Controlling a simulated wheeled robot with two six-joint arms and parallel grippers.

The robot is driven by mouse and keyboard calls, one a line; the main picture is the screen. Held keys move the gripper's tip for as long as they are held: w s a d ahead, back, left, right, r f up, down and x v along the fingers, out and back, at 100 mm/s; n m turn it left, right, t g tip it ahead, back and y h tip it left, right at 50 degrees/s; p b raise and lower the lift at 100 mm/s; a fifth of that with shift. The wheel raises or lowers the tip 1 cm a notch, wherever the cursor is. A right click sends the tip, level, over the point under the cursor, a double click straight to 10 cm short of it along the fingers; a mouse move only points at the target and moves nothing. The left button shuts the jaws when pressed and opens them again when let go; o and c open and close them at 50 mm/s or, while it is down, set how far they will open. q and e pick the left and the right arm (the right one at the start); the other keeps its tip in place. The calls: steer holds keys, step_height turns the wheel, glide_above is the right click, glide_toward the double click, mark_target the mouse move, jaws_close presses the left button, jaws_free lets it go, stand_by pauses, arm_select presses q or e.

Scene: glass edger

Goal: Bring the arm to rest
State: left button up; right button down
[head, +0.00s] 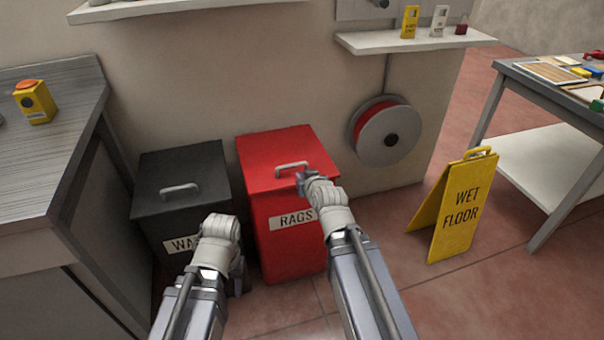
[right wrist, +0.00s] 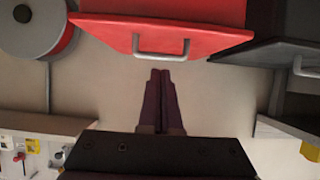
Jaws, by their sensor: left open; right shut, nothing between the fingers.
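My right gripper (head: 303,182) is in front of the red rags bin (head: 285,230), close to its lid handle (head: 292,166). In the right wrist view its fingers (right wrist: 161,78) are shut together with nothing between them, and the handle (right wrist: 160,50) shows just beyond the tips, apart from them in the picture. The red lid is down. My left gripper (head: 240,276) hangs low in front of the bins, open, mostly hidden behind its own wrist.
A black bin (head: 180,195) with its lid down stands left of the red one. A grey counter (head: 50,130) is at the left. A hose reel (head: 388,133) is on the wall. A yellow wet floor sign (head: 460,210) and a table (head: 530,95) stand at the right.

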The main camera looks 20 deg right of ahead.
steer(key=shift+w, duration=0.1)
steer(key=s+a+f+n+g+y, duration=0.1)
steer(key=s+a+f+n+g, duration=0.1)
steer(key=s+a+f+g, duration=0.55)
steer(key=s+a+f+n+g+h, duration=0.1)
steer(key=s+a+f+g, duration=0.15)
steer(key=s, duration=0.45)
steer(key=s+a+f+g+h, duration=0.1)
steer(key=s+a+f+g, duration=0.15)
steer(key=s, duration=0.45)
step_height(320, 180, up, 30)
steer(key=p, duration=3)
steer(key=shift+s+a+r+h, duration=0.15)
steer(key=shift+s+a+h, duration=0.15)
steer(key=shift+s, duration=0.15)
steer(key=shift+g, duration=0.25)
